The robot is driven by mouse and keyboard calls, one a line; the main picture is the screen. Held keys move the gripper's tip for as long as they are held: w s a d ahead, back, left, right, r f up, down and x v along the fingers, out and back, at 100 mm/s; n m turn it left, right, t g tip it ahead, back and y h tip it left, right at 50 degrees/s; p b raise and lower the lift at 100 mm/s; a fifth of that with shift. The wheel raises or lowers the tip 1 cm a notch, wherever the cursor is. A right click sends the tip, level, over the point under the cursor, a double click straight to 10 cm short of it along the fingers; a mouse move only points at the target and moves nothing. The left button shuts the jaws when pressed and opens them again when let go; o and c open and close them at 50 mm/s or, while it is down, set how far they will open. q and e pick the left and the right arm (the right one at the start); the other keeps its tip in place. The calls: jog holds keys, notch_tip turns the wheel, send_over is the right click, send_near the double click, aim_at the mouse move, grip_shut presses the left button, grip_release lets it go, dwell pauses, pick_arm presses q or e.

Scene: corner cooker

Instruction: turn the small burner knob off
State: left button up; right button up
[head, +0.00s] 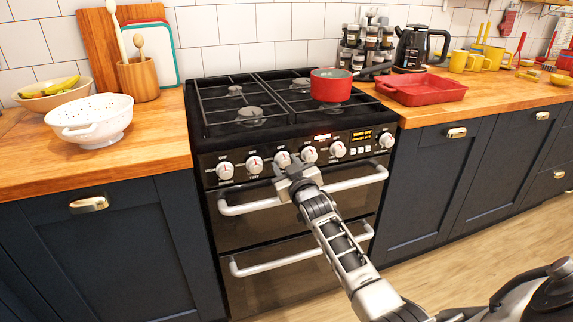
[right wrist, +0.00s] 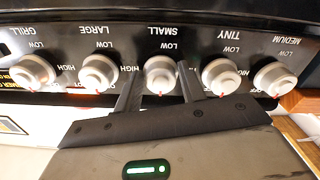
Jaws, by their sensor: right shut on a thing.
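The small burner knob (right wrist: 160,75), under the label SMALL, sits in the middle of the row in the right wrist view. It is round and silvery with a red mark at the bottom edge in that view. In the head view it is the third knob (head: 282,159) from the left on the cooker front. My right gripper (right wrist: 160,82) has one finger on each side of the knob and is shut on it; it also shows in the head view (head: 290,170), partly covering the panel below the knob. My left gripper is not in view.
The tiny knob (right wrist: 221,76) and large knob (right wrist: 98,73) sit close on either side. An oven handle (head: 250,207) runs just below the gripper. A red pot (head: 331,87) stands on the cooker's back right. A white colander (head: 92,118) stands on the left counter.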

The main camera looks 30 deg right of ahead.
dwell(0.5)
jog(key=o, duration=0.8)
jog(key=p+v, duration=0.1)
jog(key=v, duration=1.5)
jog(key=s+a+f+g+y, duration=0.2)
jog(key=s+a+f, duration=0.1)
jog(key=s+a, duration=0.3)
jog(key=s+a+f+n+g+y+p, duration=0.1)
jog(key=s+a+f+g+y, duration=0.1)
jog(key=s+a, duration=0.4)
jog(key=s+a+f+g+y+p, duration=0.1)
jog(key=s+a+f+g+y, duration=0.1)
jog(key=s+a+f, duration=0.4)
jog(key=shift+a+n+g+y, duration=0.4)
jog(key=shift+a+y, duration=0.5)
jog(key=shift+a, duration=1)
